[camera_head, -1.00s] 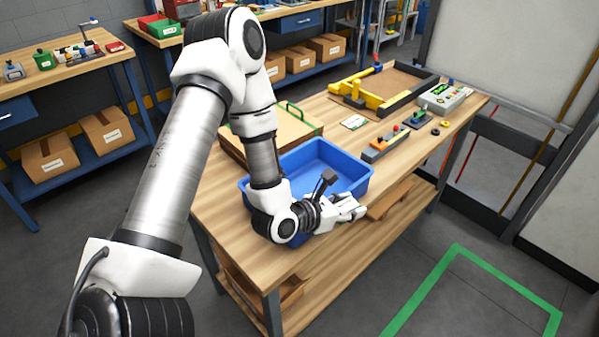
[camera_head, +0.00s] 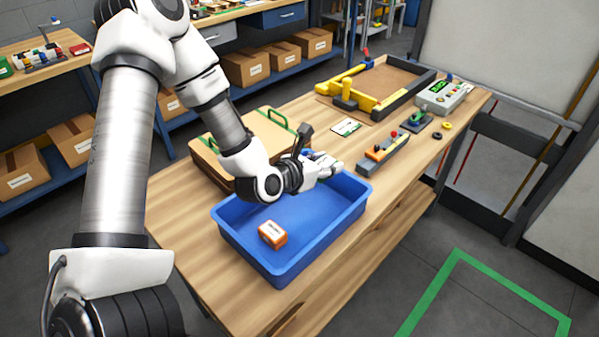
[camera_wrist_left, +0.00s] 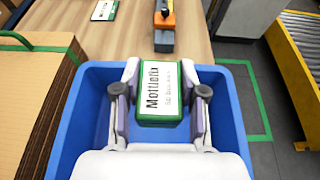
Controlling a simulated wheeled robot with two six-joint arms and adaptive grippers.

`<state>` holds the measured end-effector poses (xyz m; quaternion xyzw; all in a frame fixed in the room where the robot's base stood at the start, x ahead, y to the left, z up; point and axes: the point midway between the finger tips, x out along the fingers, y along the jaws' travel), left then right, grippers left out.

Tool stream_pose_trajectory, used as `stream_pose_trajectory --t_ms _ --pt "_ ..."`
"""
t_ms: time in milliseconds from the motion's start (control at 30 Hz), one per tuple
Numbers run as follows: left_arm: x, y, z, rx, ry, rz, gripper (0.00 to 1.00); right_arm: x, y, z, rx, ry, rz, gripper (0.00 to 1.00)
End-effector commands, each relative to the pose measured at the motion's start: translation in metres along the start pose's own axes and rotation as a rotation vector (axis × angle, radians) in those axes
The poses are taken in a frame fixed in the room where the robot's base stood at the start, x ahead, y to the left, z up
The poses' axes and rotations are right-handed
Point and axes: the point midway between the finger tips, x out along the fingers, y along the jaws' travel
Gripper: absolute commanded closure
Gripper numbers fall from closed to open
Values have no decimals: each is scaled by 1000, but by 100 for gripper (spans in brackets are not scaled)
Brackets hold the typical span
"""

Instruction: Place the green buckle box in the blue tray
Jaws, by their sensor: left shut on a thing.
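The blue tray (camera_head: 262,262) stands on the near part of the wooden workbench, and its rim also shows in the left wrist view (camera_wrist_left: 232,78). My left gripper (camera_head: 326,165) is over the far right part of the tray. In the left wrist view my left gripper (camera_wrist_left: 160,78) is shut on the green buckle box (camera_wrist_left: 160,118), a green box with a white label. The box is held between both fingers, above the tray. In the head view the hand mostly hides it. My right gripper is not in view.
An orange box (camera_head: 272,234) with a white label lies in the tray. Flat cardboard (camera_head: 238,135) with green straps lies left of the tray. An orange-grey tool (camera_head: 383,154) and a label card (camera_head: 346,127) lie beyond it. The tray floor around the orange box is clear.

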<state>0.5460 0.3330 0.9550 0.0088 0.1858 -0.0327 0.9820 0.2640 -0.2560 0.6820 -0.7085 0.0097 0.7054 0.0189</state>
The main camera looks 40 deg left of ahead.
Motion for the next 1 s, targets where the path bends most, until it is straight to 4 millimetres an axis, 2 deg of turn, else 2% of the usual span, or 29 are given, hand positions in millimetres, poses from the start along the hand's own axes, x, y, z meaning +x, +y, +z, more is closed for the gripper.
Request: stream_pose_trajectory --t_ms 133,500,900,933,1000 --pt "12 0 -32 4 8 0 99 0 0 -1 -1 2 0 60" --pt "34 0 -87 3 3 0 99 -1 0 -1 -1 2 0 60" --pt "37 0 -92 0 0 0 99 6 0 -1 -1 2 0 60" --pt "36 0 -91 0 1 0 52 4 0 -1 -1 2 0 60" --pt "36 0 -91 0 1 0 34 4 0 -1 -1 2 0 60"
